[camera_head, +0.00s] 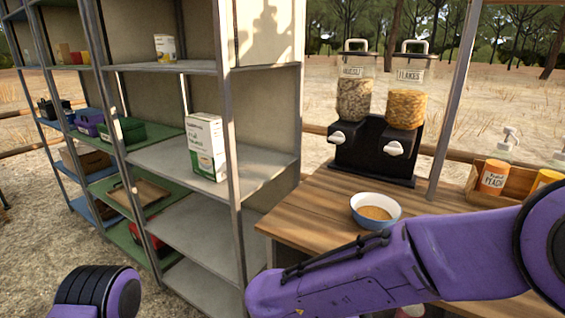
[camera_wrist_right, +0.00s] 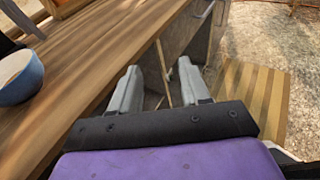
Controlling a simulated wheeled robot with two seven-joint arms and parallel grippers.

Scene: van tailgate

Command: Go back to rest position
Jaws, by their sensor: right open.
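My right arm, purple, reaches in from the right across the front of the counter in the head view; its gripper is out of sight there. In the right wrist view my right gripper (camera_wrist_right: 158,88) has its two grey fingers apart with nothing between them. It is past the edge of the wooden counter (camera_wrist_right: 75,68). In the head view a purple part of my left arm shows at the bottom left, and no left gripper fingers are seen. A blue and white bowl (camera_head: 375,211) with brown contents stands on the counter; it also shows in the right wrist view (camera_wrist_right: 22,80).
A cereal dispenser (camera_head: 373,150) with two jars stands at the counter's back. A wooden crate (camera_head: 475,190) with bottles is at the right. Grey shelves (camera_head: 165,155) at the left hold a white-green box (camera_head: 206,146). My right arm passes close to the bowl.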

